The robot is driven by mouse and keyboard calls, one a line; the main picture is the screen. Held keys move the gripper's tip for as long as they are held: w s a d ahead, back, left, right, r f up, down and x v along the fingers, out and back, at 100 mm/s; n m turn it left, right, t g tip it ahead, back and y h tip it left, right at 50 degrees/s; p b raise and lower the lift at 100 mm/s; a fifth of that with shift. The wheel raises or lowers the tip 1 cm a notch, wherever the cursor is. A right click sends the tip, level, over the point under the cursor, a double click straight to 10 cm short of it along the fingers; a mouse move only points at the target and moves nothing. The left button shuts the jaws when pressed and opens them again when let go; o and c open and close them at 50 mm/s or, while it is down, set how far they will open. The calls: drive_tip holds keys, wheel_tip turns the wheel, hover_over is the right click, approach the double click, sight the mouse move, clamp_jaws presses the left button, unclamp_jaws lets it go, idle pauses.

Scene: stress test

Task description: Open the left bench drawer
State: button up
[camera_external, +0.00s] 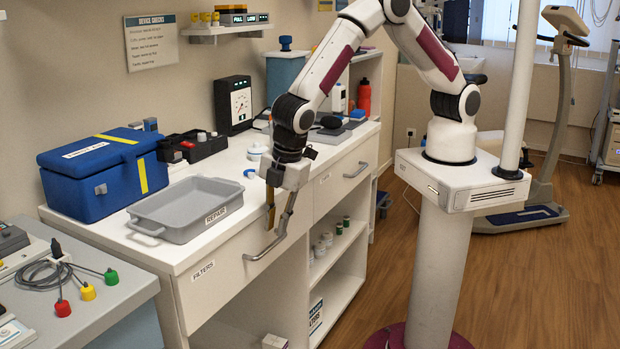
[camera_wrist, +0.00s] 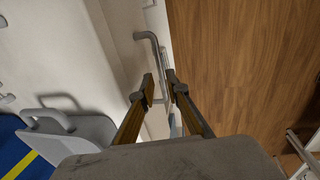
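The left bench drawer (camera_external: 222,257) has a white front with a "FILTERS" label and looks shut, flush with the bench. Its grey bar handle (camera_external: 262,253) crosses the front. My gripper (camera_external: 276,222) points down at the right part of this handle. In the wrist view the two fingers (camera_wrist: 161,84) are apart, with the handle bar (camera_wrist: 154,43) running into the gap between them. Whether either finger touches the bar cannot be told. The far part of the handle is partly hidden behind the fingers.
A grey "REPAIR" tray (camera_external: 182,222) stands on the bench above the drawer, beside a blue case (camera_external: 100,172). A second drawer (camera_external: 340,180) with its own handle is to the right. Open shelves (camera_external: 340,262) lie below it. The wooden floor (camera_external: 400,225) before the bench is clear.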

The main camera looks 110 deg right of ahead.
sight(273, 243)
drive_tip(key=shift+w+d+f, duration=0.15)
drive_tip(key=shift+f, duration=0.8)
drive_tip(key=shift+w+d+f, duration=0.1)
drive_tip(key=shift+w+f, duration=0.05)
drive_tip(key=shift+f, duration=0.8)
clamp_jaws()
